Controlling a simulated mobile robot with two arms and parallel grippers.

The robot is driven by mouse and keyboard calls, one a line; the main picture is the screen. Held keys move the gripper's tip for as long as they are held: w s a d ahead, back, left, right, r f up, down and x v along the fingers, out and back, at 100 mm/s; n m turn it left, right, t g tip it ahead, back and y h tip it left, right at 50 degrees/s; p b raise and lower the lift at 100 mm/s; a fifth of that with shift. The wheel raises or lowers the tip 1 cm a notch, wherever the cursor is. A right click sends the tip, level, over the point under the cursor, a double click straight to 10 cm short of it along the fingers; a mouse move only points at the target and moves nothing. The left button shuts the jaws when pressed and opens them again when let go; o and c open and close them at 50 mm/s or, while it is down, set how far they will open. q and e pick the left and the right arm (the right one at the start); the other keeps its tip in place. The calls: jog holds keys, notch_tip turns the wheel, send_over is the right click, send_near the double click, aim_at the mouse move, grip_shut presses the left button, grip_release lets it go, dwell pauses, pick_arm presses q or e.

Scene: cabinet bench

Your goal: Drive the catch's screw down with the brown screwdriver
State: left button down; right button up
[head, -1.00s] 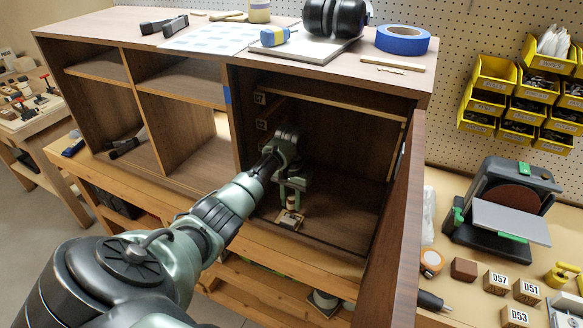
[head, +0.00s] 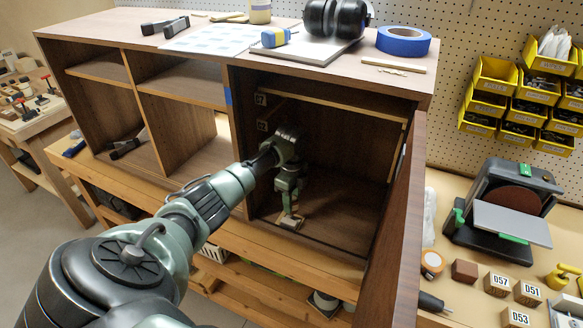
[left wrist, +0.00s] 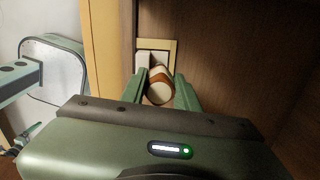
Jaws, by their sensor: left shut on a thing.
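My left gripper (head: 290,201) is inside the open right-hand cabinet bay, pointing down near the floor at the front. In the left wrist view its two fingers (left wrist: 160,92) are shut on the brown screwdriver (left wrist: 160,86), whose brown and pale handle end shows between them. The catch (head: 290,222) is a small pale plate on the bay floor right under the gripper. In the left wrist view the catch (left wrist: 143,59) shows as a white block and light frame just beyond the handle. The screw and the screwdriver's tip are hidden. My right gripper is not in view.
The open cabinet door (head: 405,225) stands close to the right of the bay. The bay's left partition (head: 237,130) is near my arm. Earmuffs (head: 335,17) and blue tape (head: 403,40) lie on top. A sander (head: 505,205) stands at the right.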

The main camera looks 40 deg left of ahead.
pick_arm(q)
jog(key=m, duration=0.8)
jog(key=shift+w, duration=0.1)
jog(key=shift+r+p, duration=2.35)
jog(key=shift+r, duration=0.15)
jog(key=shift+f, duration=0.1)
